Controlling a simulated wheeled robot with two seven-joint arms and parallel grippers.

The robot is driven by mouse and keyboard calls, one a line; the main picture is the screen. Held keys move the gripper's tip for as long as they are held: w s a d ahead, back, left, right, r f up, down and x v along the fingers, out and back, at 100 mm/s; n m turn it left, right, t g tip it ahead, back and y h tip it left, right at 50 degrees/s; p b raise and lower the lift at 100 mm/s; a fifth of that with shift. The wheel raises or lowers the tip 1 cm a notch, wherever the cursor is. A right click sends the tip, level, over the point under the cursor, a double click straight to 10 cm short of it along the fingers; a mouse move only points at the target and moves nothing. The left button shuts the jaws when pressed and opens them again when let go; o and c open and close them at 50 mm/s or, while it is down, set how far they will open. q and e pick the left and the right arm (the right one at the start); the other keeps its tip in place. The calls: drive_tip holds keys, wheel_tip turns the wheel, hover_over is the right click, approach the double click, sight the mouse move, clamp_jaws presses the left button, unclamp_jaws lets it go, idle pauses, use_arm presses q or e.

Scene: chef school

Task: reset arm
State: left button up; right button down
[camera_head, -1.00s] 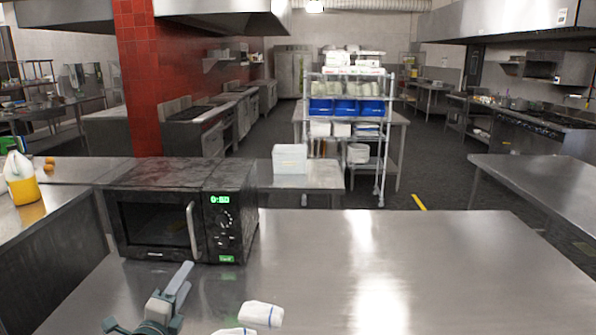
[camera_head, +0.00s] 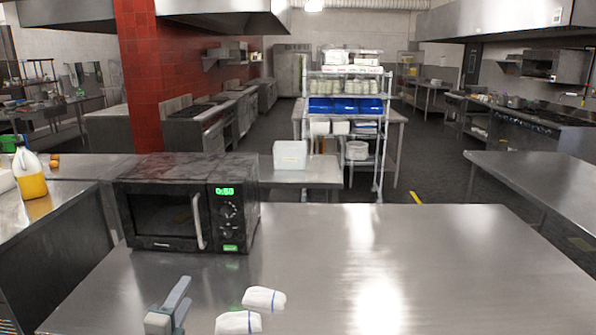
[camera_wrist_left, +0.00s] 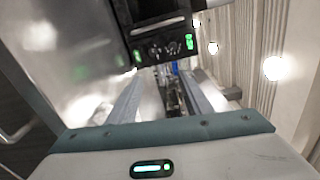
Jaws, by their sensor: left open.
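My left gripper (camera_head: 176,298) is at the bottom of the head view, left of centre, in front of the microwave and apart from it. Its grey fingers are spread and nothing shows between them; the wrist behind them is mostly cut off. In the left wrist view both fingers (camera_wrist_left: 167,88) show apart with an empty gap. My right gripper is not in view. The black microwave (camera_head: 165,214) stands on the steel table with its door shut and a green lit display; it shows tilted at the top of the left wrist view (camera_wrist_left: 155,25).
Two white blue-striped pieces (camera_head: 264,299) (camera_head: 238,323) show over the near table, right of the gripper; what they are is unclear. The steel table (camera_head: 440,260) is clear to the right. A yellow-filled bottle (camera_head: 31,180) and a white bin (camera_head: 290,155) stand further off.

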use_arm(q)
drive_tip(key=s+d+f+n+g+y, duration=0.15)
drive_tip(key=s+f+n+g, duration=0.25)
drive_tip(key=s+f+n, duration=0.5)
drive_tip(key=s+d+f+n+g, duration=0.1)
drive_tip(key=s+f+n+g, duration=0.3)
drive_tip(key=s, duration=0.8)
drive_tip(key=s+d+f+n+g, duration=0.1)
drive_tip(key=s+f+n+g, duration=0.15)
drive_tip(key=s+f, duration=0.6)
drive_tip(key=s+d+f+n+g, duration=0.2)
drive_tip(key=s+f+n+g, duration=0.15)
drive_tip(key=s, duration=1.05)
wheel_tip(320, 180, down, 28)
drive_tip(key=s+m+g+b, duration=0.1)
drive_tip(key=s, duration=0.1)
drive_tip(key=s+a+f+g+b, duration=0.1)
drive_tip(key=s+a+f, duration=0.2)
drive_tip(key=s+f, duration=1.4)
drive_tip(key=shift+s+a+f+g, duration=0.2)
drive_tip(key=shift+s+f+g, duration=0.1)
drive_tip(key=shift+f, duration=0.6)
drive_tip(key=shift+h, duration=0.25)
